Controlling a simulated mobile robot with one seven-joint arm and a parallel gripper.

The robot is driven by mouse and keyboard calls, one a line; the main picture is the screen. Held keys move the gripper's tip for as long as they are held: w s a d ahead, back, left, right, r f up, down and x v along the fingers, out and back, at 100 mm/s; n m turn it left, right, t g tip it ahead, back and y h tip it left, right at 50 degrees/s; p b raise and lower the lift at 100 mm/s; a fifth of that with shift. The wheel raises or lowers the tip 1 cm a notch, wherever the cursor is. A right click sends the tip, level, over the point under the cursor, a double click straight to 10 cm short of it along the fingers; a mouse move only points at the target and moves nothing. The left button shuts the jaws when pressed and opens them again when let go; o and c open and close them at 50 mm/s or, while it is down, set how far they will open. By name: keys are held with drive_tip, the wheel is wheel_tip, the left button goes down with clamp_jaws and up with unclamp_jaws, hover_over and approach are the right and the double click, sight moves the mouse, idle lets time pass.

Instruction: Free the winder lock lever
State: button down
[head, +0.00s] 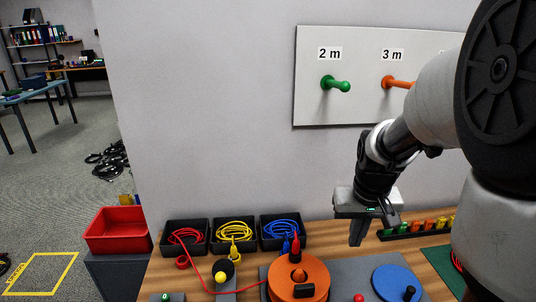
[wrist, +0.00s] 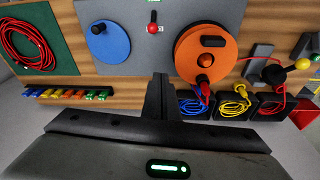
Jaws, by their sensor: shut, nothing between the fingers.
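The winder has an orange disc (head: 298,268) with a black handle and a smaller blue disc (head: 398,283) on a grey board; both discs also show in the wrist view (wrist: 190,62) (wrist: 107,48). A small red-knobbed lever (wrist: 153,29) stands on the board between them; its red knob (head: 358,298) shows at the head view's bottom edge. I cannot tell whether it is locked. My gripper (head: 357,240) is shut and empty, pointing down above the back of the bench, apart from the lever. Its closed fingers (wrist: 161,94) show in the wrist view.
Black bins with red, yellow (head: 234,233) and blue cables stand along the back. A yellow-knobbed black device (head: 222,276) stands left of the orange disc, with a red cable crossing it. A red crate (head: 117,229) stands at left. Coloured clips (wrist: 70,94) line the back edge.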

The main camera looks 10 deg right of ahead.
drive_tip(key=w+d+f+g+b, duration=0.1)
drive_tip(key=d+f, duration=0.2)
drive_tip(key=f, duration=0.5)
drive_tip(key=shift+w+d+f+b, duration=0.25)
drive_tip(key=shift+w+d+b, duration=0.05)
drive_tip(key=shift+d, duration=0.1)
drive_tip(key=f, duration=0.3)
drive_tip(key=f+b, duration=0.1)
drive_tip(key=f, duration=0.2)
drive_tip(key=w+f+b, duration=0.1)
drive_tip(key=f, duration=0.2)
drive_tip(key=shift+d+f, duration=0.2)
drive_tip(key=shift+d, duration=0.05)
drive_tip(key=shift+s+f, duration=0.1)
drive_tip(key=shift+f, duration=0.2)
drive_tip(key=shift+s+a+r, duration=0.1)
drive_tip(key=shift+s+r, duration=0.05)
drive_tip(key=shift+s, duration=0.4)
drive_tip(key=shift+s+a+r, duration=0.15)
drive_tip(key=shift+s+r, duration=0.05)
drive_tip(key=shift+s, duration=0.4)
drive_tip(key=shift+s+a+r, duration=0.1)
drive_tip(key=shift+s+r, duration=0.05)
drive_tip(key=shift+s, duration=0.4)
drive_tip(key=shift+w, duration=0.1)
